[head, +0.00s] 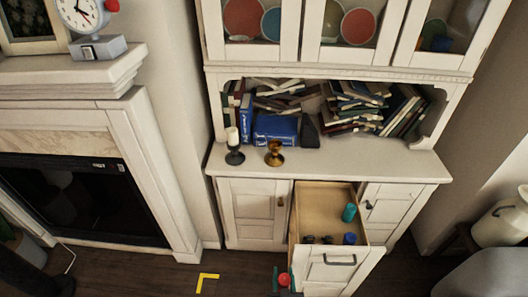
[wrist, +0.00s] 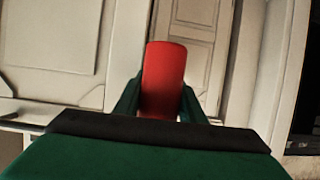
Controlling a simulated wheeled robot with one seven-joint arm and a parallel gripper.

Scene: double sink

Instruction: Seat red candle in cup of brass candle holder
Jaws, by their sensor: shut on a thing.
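The red candle (wrist: 164,78) is upright between the two green fingers of my gripper (wrist: 160,105) in the wrist view; the gripper is shut on it. The candle's lower part is hidden by the gripper. In the head view the candle (head: 284,280) shows as a small red shape at the bottom edge, with my gripper (head: 283,287) around it, in front of the open drawer. The brass candle holder (head: 275,153) stands on the cabinet's counter, well above and behind my gripper in the picture. Its cup looks empty, though it is small here.
A dark holder with a white candle (head: 233,141) stands left of the brass one. The open drawer (head: 339,262) juts out below the counter (head: 330,164), with a teal item (head: 349,213) and several dark or blue items inside. Books fill the shelf behind. A fireplace (head: 80,190) is at left.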

